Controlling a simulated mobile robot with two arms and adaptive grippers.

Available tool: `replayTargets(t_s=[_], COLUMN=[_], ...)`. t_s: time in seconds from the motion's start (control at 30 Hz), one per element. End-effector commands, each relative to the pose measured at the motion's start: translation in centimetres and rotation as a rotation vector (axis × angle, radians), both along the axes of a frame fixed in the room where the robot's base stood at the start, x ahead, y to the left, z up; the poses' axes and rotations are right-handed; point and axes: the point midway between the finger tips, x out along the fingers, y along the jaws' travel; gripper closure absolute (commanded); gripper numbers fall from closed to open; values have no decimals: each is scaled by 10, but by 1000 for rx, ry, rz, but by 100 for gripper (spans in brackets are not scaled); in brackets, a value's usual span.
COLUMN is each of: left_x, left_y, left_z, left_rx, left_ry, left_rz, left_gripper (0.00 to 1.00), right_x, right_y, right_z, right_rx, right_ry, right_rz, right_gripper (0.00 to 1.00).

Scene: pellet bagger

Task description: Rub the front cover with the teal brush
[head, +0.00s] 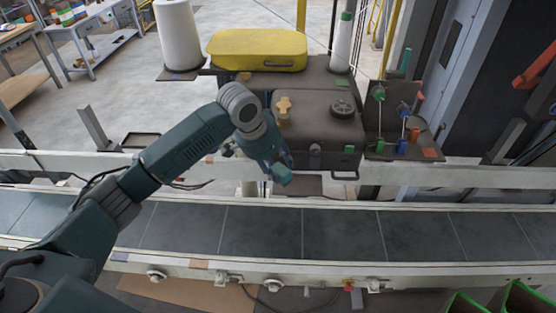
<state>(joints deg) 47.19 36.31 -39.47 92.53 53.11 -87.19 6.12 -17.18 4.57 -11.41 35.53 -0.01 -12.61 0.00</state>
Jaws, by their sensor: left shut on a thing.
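My left gripper (280,172) is at the front of the dark machine, above the far edge of the conveyor. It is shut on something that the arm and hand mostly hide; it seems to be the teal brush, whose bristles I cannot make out. The dark front cover (330,152) is behind and right of the gripper, with a small latch and a handle low on it. I cannot tell whether the brush touches the cover. My right gripper is not in view.
The grey conveyor belt (340,234) with pale rails runs across the front. A yellow lid (258,50), a yellow knob (284,106) and a black wheel (342,108) are on the machine. A tray (424,150) with coloured parts stands at right. White rolls stand behind.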

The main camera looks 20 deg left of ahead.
Motion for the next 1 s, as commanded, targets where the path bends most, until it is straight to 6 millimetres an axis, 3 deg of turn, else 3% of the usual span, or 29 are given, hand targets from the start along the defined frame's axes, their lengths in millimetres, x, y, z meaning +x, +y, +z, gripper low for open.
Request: replayTargets(t_s=[0.4,1.0], left_x=[8,6], left_y=[8,7], left_z=[32,30], left_rx=[-1,-1], left_ry=[-2,-1], left_rz=[7,14], left_gripper=[85,85], right_x=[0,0], right_y=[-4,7], right_z=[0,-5], right_rx=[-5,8], right_ry=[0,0], right_rz=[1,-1], right_gripper=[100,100])
